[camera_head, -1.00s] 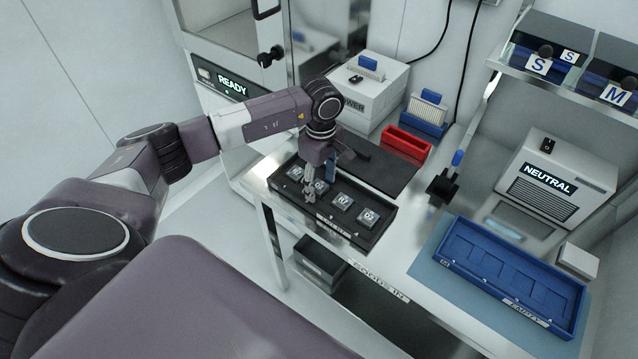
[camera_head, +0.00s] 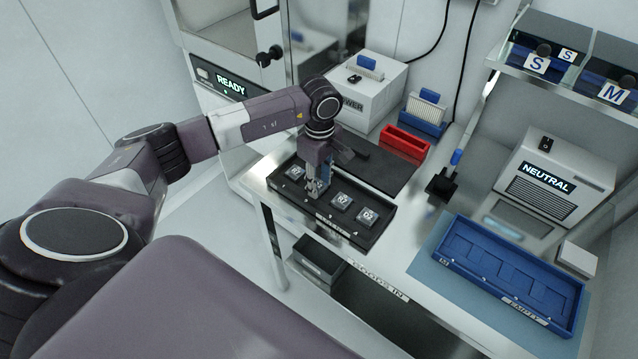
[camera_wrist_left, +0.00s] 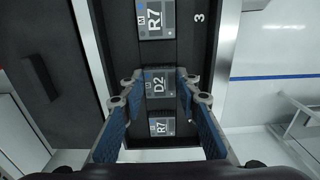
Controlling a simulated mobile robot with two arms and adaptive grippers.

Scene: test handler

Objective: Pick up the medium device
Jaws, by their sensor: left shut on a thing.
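A black tray (camera_head: 300,208) on the bench holds several small square grey devices in a row. My left gripper (camera_head: 314,189) points down at the second device from the left. In the left wrist view, my left gripper (camera_wrist_left: 160,88) is shut on the device marked M and D2 (camera_wrist_left: 159,84), with a finger on either side of it. The device still sits in the tray's row. A device marked M and R7 (camera_wrist_left: 155,18) lies on one side, and another marked R7 (camera_wrist_left: 161,126) on the other. My right gripper is out of view.
A blue tray (camera_head: 447,262) with empty pockets lies on a mat at the right. A red bin (camera_head: 405,143) and a white box (camera_head: 370,93) stand behind. The NEUTRAL unit (camera_head: 553,180) is at the back right. A READY machine (camera_head: 228,86) stands at the left.

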